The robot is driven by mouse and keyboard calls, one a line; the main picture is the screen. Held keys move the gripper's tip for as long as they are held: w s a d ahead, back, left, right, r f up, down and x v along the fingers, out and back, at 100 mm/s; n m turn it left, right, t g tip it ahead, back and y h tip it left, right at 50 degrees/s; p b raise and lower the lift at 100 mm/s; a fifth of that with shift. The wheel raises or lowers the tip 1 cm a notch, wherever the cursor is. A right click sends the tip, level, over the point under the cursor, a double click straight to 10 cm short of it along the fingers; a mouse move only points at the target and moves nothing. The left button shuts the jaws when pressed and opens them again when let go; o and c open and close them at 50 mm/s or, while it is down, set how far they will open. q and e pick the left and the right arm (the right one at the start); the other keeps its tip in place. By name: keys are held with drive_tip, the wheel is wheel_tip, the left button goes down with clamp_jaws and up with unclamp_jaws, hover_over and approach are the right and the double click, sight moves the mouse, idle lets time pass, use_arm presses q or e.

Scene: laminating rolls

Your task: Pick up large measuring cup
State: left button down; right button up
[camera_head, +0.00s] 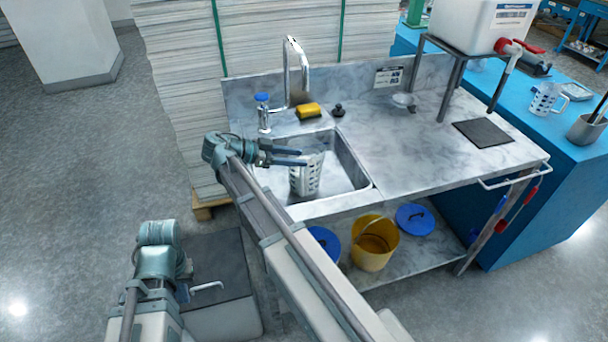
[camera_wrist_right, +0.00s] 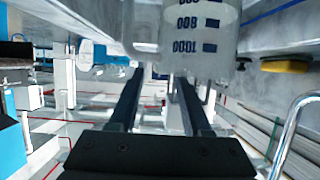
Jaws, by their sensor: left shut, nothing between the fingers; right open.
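A clear measuring cup (camera_head: 306,178) with dark marks stands in the sink basin (camera_head: 345,178). In the right wrist view the cup (camera_wrist_right: 200,22) looks upside down, with "800" and "1000" printed on it. My right gripper (camera_head: 298,158) reaches over the sink from the left, open, its fingers at the cup's upper part. In the right wrist view the right gripper (camera_wrist_right: 155,85) has one finger overlapping the cup; whether they touch cannot be told. My left gripper (camera_head: 208,286) is shut and empty, low at the left, far from the sink.
A faucet (camera_head: 290,65), a yellow sponge (camera_head: 308,111) and a blue-capped bottle (camera_head: 263,112) stand behind the basin. Another measuring cup (camera_head: 543,99) stands on the blue bench. The counter (camera_head: 410,140) right of the sink is mostly clear. A yellow bucket (camera_head: 373,246) sits below.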

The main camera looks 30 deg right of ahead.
sight(314, 160)
drive_tip(key=b+x, duration=0.1)
drive_tip(key=x, duration=0.3)
drive_tip(key=shift+s+d+f, duration=0.1)
drive_tip(key=shift+d+f, duration=0.05)
drive_tip(key=shift+f, duration=0.05)
drive_tip(key=shift+r, duration=0.1)
clamp_jaws()
idle(1.1)
